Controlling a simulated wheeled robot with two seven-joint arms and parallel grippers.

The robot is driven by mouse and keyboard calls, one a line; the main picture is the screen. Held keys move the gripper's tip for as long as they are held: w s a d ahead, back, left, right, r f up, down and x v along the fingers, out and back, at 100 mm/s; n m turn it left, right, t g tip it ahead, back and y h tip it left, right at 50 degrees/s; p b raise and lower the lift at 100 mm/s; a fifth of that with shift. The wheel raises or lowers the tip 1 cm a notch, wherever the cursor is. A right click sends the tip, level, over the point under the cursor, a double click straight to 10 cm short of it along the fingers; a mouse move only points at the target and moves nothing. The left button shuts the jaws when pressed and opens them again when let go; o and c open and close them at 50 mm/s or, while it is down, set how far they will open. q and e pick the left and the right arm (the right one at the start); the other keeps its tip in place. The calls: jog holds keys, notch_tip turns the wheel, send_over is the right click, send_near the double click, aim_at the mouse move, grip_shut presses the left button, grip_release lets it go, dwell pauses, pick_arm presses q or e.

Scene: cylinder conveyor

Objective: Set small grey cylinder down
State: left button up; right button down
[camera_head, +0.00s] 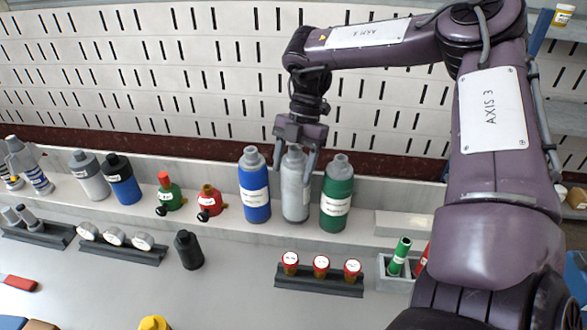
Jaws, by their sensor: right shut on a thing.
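The small grey cylinder (295,195) stands upright on the raised back shelf, between a blue cylinder (254,188) and a green cylinder (337,195). My right gripper (296,162) comes down from above and is shut on the grey cylinder near its top, one finger on each side. The cylinder's base appears at shelf level; whether it touches cannot be told. My left gripper is not in view.
The blue and green cylinders stand close on both sides. A red valve piece (209,201) and a green one (169,194) are to the left. In front are a black bottle (188,251) and a rack (318,281) of red-capped vials.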

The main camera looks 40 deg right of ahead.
jog(key=shift+f, duration=0.7)
jog(key=shift+c, duration=1.6)
grip_release()
jog(key=p+v, duration=0.1)
jog(key=v, duration=1.1)
